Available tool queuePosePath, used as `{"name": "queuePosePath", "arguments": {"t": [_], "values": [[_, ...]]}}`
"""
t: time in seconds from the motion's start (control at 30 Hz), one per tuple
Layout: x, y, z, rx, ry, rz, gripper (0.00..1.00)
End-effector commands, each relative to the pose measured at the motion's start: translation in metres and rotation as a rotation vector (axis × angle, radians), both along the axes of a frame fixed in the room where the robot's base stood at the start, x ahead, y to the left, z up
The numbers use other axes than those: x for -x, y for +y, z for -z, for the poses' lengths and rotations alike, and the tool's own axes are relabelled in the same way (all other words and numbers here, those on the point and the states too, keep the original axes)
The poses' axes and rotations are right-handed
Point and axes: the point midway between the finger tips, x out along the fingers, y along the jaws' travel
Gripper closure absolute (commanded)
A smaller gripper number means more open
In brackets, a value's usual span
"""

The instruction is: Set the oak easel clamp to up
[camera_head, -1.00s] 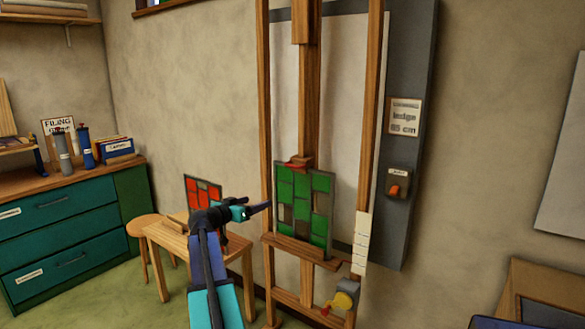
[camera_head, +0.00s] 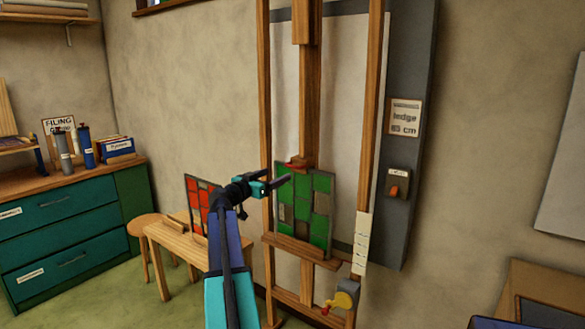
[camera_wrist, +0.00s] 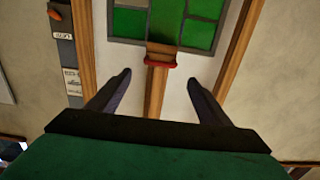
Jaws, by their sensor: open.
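The oak easel (camera_head: 265,120) stands against the wall with a green leaded glass panel (camera_head: 296,213) upright on its ledge (camera_head: 300,250). The clamp with its red pad (camera_head: 297,164) sits down at the panel's top edge, on the central wooden mast. My gripper (camera_head: 286,179) is in front of the panel's upper left part, near the clamp. In the wrist view, the red clamp (camera_wrist: 160,62) lies ahead between the two spread fingers of my gripper (camera_wrist: 158,80). The jaws are open and empty. The wrist view is upside down.
A grey board (camera_head: 408,60) beside the easel bears a "ledge 65 cm" sign (camera_head: 404,118) and a small orange switch (camera_head: 394,190). A small table with a red panel (camera_head: 196,200) stands at left.

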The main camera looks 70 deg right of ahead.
Motion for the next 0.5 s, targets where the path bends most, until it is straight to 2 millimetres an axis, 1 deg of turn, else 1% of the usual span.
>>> {"name": "queuePosePath", "arguments": {"t": [0.03, 0.5], "values": [[0.001, -0.007, -0.002, 0.0, 0.001, 0.002, 0.28], [0.017, -0.067, -0.002, -0.001, 0.001, 0.002, 0.28]]}}
